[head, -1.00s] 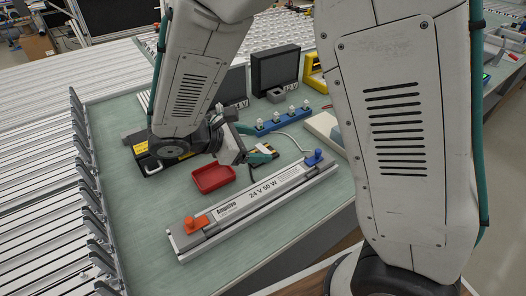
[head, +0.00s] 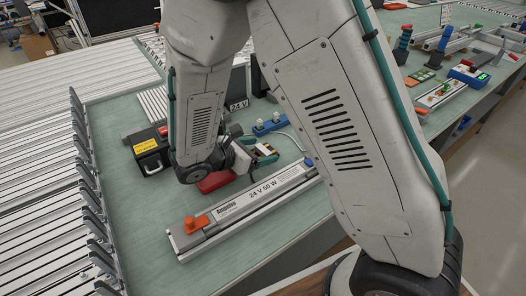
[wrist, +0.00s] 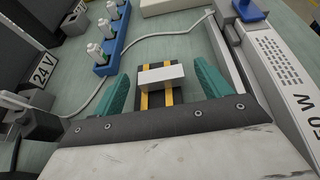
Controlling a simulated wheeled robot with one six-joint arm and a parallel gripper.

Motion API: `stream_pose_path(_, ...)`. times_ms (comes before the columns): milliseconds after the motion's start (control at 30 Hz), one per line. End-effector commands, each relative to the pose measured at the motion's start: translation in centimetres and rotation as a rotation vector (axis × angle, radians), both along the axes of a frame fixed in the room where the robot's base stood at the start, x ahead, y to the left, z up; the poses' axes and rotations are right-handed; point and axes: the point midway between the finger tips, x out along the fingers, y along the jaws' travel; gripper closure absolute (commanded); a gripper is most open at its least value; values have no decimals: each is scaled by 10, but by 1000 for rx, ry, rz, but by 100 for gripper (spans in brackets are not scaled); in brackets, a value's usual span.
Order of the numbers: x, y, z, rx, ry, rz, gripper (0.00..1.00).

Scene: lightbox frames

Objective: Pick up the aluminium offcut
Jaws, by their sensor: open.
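A pale, bar-shaped block, which looks like the aluminium offcut (wrist: 161,76), lies across a black and yellow-striped holder (wrist: 155,99) in the wrist view. In the head view the offcut (head: 264,149) shows small, just beyond my wrist. My gripper (wrist: 162,70) is open, with one teal finger on each side of the offcut and a visible gap at both ends. I cannot tell how high the fingers are above the bench. In the head view my gripper (head: 256,152) is partly hidden by my arm.
A long 24 V 50 W power supply (head: 245,208) lies in front, with an orange knob. A red tray (head: 214,182) is mostly hidden by my arm. A blue rack with white-topped pieces (wrist: 106,50) and a cable (wrist: 120,62) lie beyond the gripper. A black case (head: 150,152) stands left.

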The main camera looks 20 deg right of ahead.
Motion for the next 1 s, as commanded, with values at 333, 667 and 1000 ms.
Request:
stream_pose_path(333, 0, -1, 0, 1, 0, 0, 57)
stream_pose_path(667, 0, -1, 0, 1, 0, 0, 72)
stream_pose_path(1000, 0, -1, 14, 3, -2, -2, 72)
